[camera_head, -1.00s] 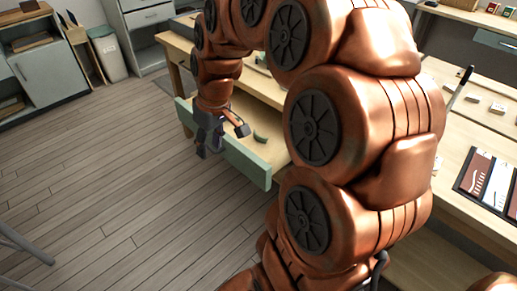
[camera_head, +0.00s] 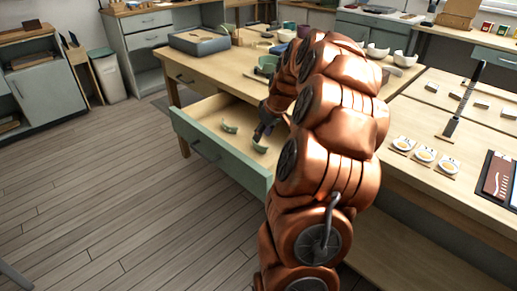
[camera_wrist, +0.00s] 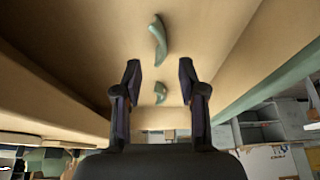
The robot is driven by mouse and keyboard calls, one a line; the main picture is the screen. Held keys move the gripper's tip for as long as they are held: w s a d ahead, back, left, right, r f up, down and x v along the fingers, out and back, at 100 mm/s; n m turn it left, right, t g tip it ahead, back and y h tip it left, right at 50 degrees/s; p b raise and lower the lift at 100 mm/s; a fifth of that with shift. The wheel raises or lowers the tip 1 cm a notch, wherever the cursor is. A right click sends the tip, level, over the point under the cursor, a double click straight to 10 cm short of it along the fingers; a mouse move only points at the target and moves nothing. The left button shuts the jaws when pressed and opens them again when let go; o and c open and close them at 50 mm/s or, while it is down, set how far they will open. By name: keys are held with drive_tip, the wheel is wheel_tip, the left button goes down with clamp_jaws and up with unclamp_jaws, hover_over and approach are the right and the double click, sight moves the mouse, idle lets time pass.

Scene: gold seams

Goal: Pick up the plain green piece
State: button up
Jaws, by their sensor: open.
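Two curved green pieces lie apart on the floor of the open drawer (camera_head: 207,145). In the head view one green piece (camera_head: 230,127) is farther left and the other green piece (camera_head: 259,147) is nearer the drawer front. In the wrist view a larger-looking green piece (camera_wrist: 157,40) shows above the fingertips, and a smaller-looking green piece (camera_wrist: 160,92) shows between the fingers. I cannot tell which one is plain. My gripper (camera_head: 264,130) is over the drawer, open and empty; its fingers (camera_wrist: 160,70) straddle the view of the smaller-looking piece. The arm hides the drawer's right part.
The drawer's green front (camera_head: 200,150) and side walls bound the space around my gripper. The wooden worktop (camera_head: 225,70) is above and behind, with a grey tray (camera_head: 199,41) and bowls on it. The floor (camera_head: 100,190) at the left is clear.

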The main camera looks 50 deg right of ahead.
sight(259, 147)
drive_tip(key=shift+s+a+x, duration=0.1)
drive_tip(key=shift+s+x, duration=0.05)
drive_tip(key=shift+x, duration=1.2)
drive_tip(key=shift+s+a+x, duration=0.1)
drive_tip(key=shift+x, duration=1.25)
drive_tip(key=shift+c, duration=0.3)
clamp_jaws()
